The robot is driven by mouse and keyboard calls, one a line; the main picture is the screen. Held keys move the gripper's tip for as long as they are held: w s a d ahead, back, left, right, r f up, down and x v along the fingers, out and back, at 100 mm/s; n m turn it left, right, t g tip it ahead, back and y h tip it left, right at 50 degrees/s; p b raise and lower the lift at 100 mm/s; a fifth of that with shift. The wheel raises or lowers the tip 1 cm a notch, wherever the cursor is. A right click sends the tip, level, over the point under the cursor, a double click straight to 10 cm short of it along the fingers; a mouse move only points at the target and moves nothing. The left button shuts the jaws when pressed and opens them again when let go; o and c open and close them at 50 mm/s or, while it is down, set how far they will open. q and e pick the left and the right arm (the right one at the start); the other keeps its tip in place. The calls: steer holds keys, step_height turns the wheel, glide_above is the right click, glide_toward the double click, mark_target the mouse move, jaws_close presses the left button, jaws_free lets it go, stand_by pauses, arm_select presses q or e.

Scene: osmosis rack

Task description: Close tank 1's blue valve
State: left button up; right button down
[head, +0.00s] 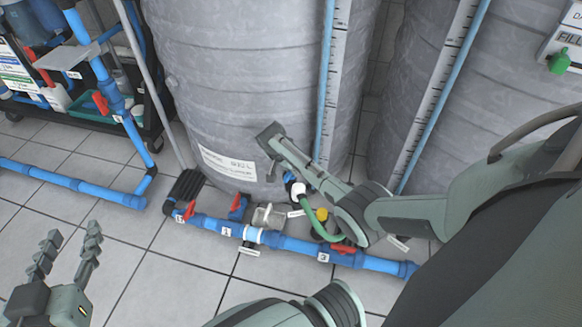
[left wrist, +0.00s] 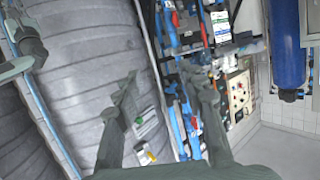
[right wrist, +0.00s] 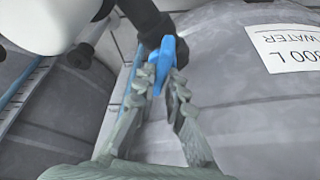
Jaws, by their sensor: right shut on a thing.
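Tank 1's blue valve shows in the right wrist view as a small blue handle (right wrist: 164,58) on a dark pipe fitting. My right gripper (right wrist: 165,82) has its two fingers closed around this handle. In the head view my right arm reaches to the foot of the grey tank (head: 245,75), where a bit of blue (head: 288,178) shows beside the arm. My right fingertips are largely hidden there. My left gripper (head: 68,245) is open and empty at the lower left, well away from the valve. Its spread fingers also show in the left wrist view (left wrist: 162,88).
A blue pipe (head: 285,242) with red-handled valves runs along the floor before the tank. A second grey tank (head: 520,100) stands at the right. A rack with blue pipes (head: 105,80) is at the back left.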

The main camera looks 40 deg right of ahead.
steer(key=m+b, duration=0.1)
steer(key=m, duration=0.1)
steer(key=m+g+b, duration=0.1)
steer(key=m, duration=0.1)
steer(key=shift+f+m+g, duration=0.15)
steer(key=shift+m+g, duration=0.15)
steer(key=shift+m+b, duration=0.4)
steer(key=shift+b, duration=0.05)
steer(key=m+g+b, duration=0.1)
steer(key=m, duration=0.1)
steer(key=shift+m+b, duration=0.3)
steer(key=shift+b, duration=0.1)
arm_select(q)
steer(key=s+d+r+t+h, duration=0.1)
steer(key=s+r+t+h, duration=0.1)
steer(key=r+t, duration=0.3)
steer(key=s+d+r+t+h, duration=0.2)
steer(key=r+t, duration=0.3)
steer(key=r, duration=0.7)
steer(key=shift+r+t+h+b, duration=0.3)
steer(key=shift+r+t+b, duration=0.05)
steer(key=shift+r+t, duration=0.05)
arm_select(e)
steer(key=shift+m+g, duration=0.4)
steer(key=shift+m, duration=0.1)
arm_select(q)
steer(key=shift+d, duration=0.1)
arm_select(e)
steer(key=c, duration=1.6)
jaws_free()
